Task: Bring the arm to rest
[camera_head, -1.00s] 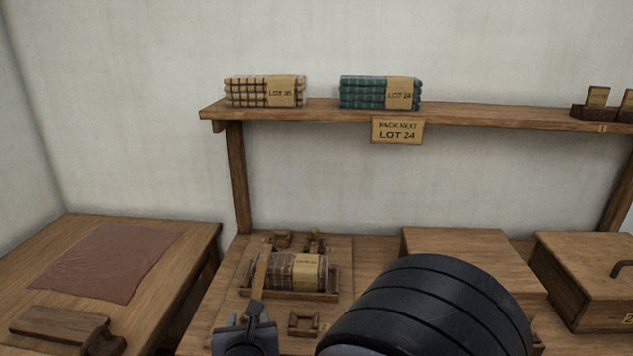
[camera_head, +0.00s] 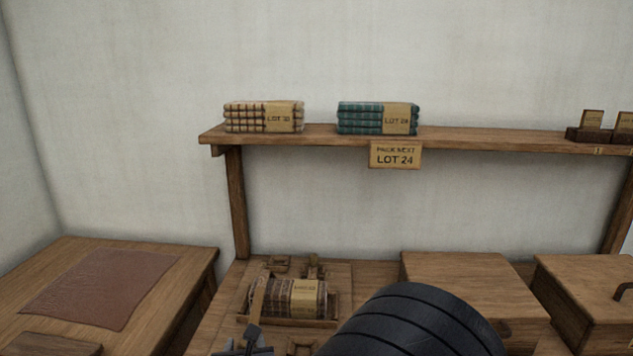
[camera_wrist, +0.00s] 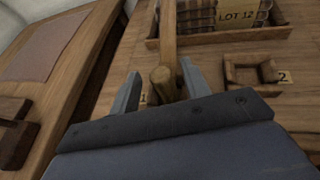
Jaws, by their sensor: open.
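My gripper (camera_head: 243,350) is at the bottom edge of the head view, partly cut off, beside my dark rounded arm link. In the wrist view its two grey fingers (camera_wrist: 160,90) stand apart. A wooden stick (camera_wrist: 167,45) with a thick rounded end shows between them; I cannot tell whether it touches either finger. The tray holds a brown plaid bundle (camera_head: 270,298) labelled LOT 12.
A wooden frame marked 2 (camera_wrist: 238,72) sits right of the fingers. Wooden boxes (camera_head: 460,270) stand on the bench at right. A side table (camera_head: 200,258) with a reddish cloth (camera_head: 100,288) is at left. A shelf (camera_head: 480,138) holds folded bundles above a LOT 24 sign (camera_head: 395,155).

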